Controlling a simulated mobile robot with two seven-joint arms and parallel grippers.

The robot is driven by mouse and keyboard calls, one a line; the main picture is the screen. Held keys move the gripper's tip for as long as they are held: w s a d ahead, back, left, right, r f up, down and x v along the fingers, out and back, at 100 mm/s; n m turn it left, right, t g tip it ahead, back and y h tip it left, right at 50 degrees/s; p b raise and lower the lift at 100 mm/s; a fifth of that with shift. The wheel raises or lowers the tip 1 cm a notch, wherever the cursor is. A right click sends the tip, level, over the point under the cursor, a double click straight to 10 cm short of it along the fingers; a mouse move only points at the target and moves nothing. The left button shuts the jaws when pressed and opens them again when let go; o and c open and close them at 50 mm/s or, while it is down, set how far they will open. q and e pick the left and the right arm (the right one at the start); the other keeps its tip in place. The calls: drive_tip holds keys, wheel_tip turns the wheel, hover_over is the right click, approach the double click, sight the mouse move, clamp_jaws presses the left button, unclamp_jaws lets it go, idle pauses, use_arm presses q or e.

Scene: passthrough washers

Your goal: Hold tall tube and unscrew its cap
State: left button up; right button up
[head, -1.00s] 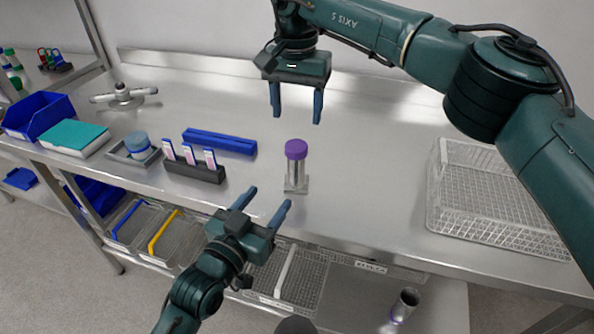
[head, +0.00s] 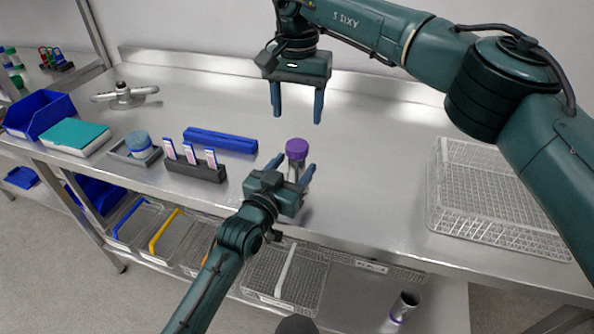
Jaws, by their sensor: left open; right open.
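The tall tube (head: 294,171) stands upright on the steel table, with its purple cap (head: 297,149) on top. Its lower part and the small stand are hidden behind my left gripper. My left gripper (head: 291,166) is open, low at the tube's near side, with one finger seen on each side of the tube. I cannot tell whether a finger touches it. My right gripper (head: 296,117) is open and empty, pointing down, above and behind the cap and apart from it.
A wire basket (head: 436,196) stands at the right. A dark rack (head: 194,172) with slim items, a blue bar (head: 220,141), a blue-lidded jar (head: 138,144) on a tray and a teal box (head: 75,136) stand to the left. The table behind the tube is clear.

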use_arm(q)
clamp_jaws()
idle(0.4)
